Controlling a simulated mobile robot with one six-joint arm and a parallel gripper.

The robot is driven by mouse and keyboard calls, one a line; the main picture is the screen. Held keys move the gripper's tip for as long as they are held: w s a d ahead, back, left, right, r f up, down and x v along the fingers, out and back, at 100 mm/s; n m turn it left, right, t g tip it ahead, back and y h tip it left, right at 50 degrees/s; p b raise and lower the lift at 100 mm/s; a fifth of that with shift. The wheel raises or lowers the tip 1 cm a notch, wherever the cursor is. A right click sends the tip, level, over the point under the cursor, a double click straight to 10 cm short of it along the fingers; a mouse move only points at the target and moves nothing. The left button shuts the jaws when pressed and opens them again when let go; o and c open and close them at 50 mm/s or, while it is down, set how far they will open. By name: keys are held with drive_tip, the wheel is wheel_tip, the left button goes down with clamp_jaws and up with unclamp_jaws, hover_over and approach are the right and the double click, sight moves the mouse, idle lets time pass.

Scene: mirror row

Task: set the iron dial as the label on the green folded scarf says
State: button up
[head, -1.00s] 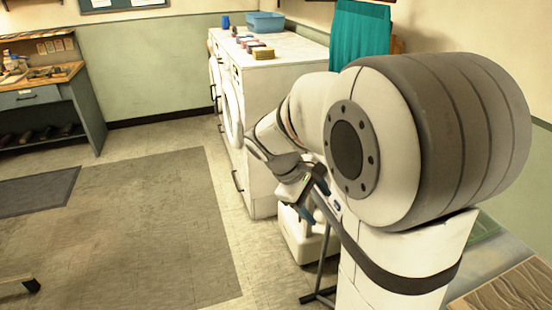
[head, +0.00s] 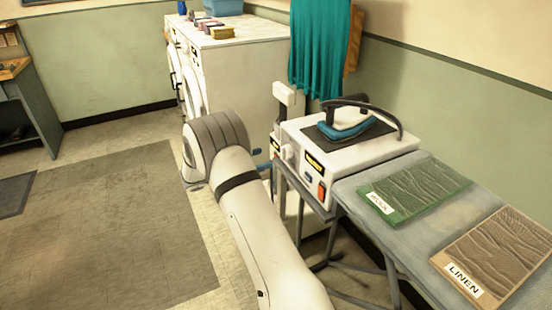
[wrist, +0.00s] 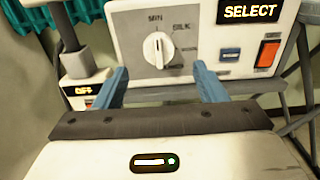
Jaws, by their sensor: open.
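The green folded scarf (head: 425,192) lies on the grey ironing table at right, its white label (head: 378,203) reading WOOL. The white iron station (head: 345,155) stands left of it with a teal iron on top. In the wrist view, the white iron dial (wrist: 158,50) is on the station's front panel, its pointer up near MIN. SILK is printed right of MIN; other marks are too small to read. My gripper (wrist: 159,70) is open, its blue fingers at either side below the dial, not visibly touching it. In the head view, my blue fingertips (head: 262,160) show left of the station.
A display (wrist: 249,11) reads SELECT, above a blue button (wrist: 230,55) and an orange-red switch (wrist: 268,54). A small unit (wrist: 87,90) at left reads OFF. Brown folded cloth (head: 500,250) labelled LINEN lies on the table (head: 400,228). White machines (head: 235,75) stand behind.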

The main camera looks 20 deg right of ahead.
sight(285, 153)
drive_tip(key=d, duration=0.7)
drive_tip(key=shift+w+d, duration=0.25)
drive_tip(key=shift+d, duration=0.15)
